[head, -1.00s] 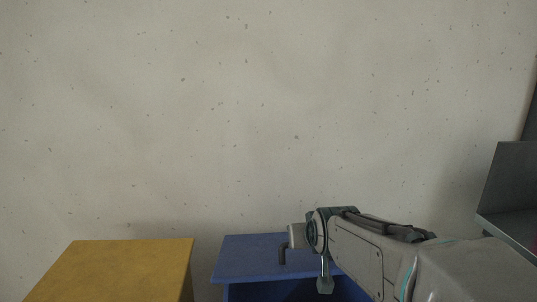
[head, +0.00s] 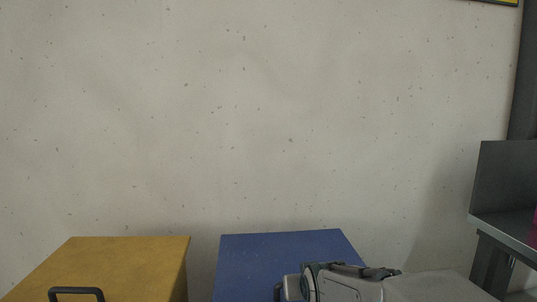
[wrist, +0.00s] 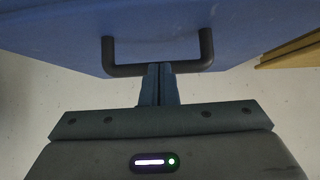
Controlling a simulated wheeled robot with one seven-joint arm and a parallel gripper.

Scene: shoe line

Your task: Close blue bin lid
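The blue bin (head: 272,262) is at the bottom middle of the head view. Its lid lies as a flat, sloping surface, and no dark opening shows; its front edge is out of frame or behind my arm. In the wrist view, the blue lid (wrist: 60,25) fills the top, with its black handle (wrist: 190,68) along the lower edge. My gripper (wrist: 155,66) has its two fingers together, their tips overlapping the middle of the handle bar. The fingers look empty, and whether they touch the handle or lid cannot be told. They are hidden in the head view.
A yellow bin (head: 120,262) with a black handle (head: 76,293) stands left of the blue one, with a narrow gap between. A grey metal shelf (head: 505,190) stands at the right. A bare concrete wall (head: 270,120) is behind.

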